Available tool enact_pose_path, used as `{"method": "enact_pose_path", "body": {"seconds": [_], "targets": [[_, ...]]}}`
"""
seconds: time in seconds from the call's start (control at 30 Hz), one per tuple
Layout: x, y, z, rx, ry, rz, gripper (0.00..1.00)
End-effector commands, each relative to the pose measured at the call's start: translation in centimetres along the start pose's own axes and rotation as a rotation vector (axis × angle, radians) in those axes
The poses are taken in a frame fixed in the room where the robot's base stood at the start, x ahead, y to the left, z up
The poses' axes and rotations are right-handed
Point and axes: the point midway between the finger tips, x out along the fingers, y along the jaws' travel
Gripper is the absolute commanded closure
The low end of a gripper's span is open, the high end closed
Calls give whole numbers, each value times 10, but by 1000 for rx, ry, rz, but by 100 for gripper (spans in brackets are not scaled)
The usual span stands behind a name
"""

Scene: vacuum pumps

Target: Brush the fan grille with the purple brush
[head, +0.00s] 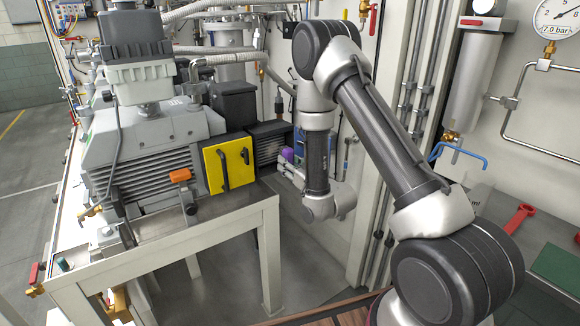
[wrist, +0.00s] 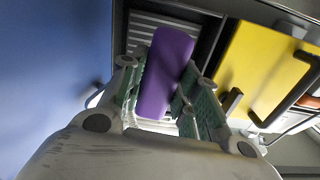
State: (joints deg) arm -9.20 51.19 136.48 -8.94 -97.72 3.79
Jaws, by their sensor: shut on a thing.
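The purple brush (wrist: 165,72) is between the two fingers of my gripper (wrist: 160,105) in the wrist view. The gripper is shut on it. Its bristles are hidden. In the head view a small purple part of the brush (head: 287,154) shows beside my gripper (head: 289,170), partly behind my wrist. The fan grille (head: 268,147) is the dark slatted end of the pump motor, right of the yellow panel. In the wrist view grille slats (wrist: 141,34) show behind the brush. I cannot tell whether the brush touches them.
A yellow panel with a black handle (head: 228,163) stands left of the grille; it is at the right in the wrist view (wrist: 262,70). The pump sits on a pale metal stand (head: 190,228). A blue surface (wrist: 55,60) fills the wrist view's left. Pipes and a cabinet post (head: 375,150) stand right.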

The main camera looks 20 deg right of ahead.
Motion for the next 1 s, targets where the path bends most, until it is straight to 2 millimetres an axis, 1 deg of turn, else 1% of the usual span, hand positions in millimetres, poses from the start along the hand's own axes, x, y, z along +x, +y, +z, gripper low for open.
{"method": "enact_pose_path", "body": {"seconds": [0.3, 0.5, 0.7, 1.0], "targets": [[33, 0, 0, -1, 1, 0, 87], [50, 0, 0, -1, -1, 1, 87], [56, 0, 1, 0, -2, 1, 87], [56, 0, 1, 0, -2, 1, 87]]}}
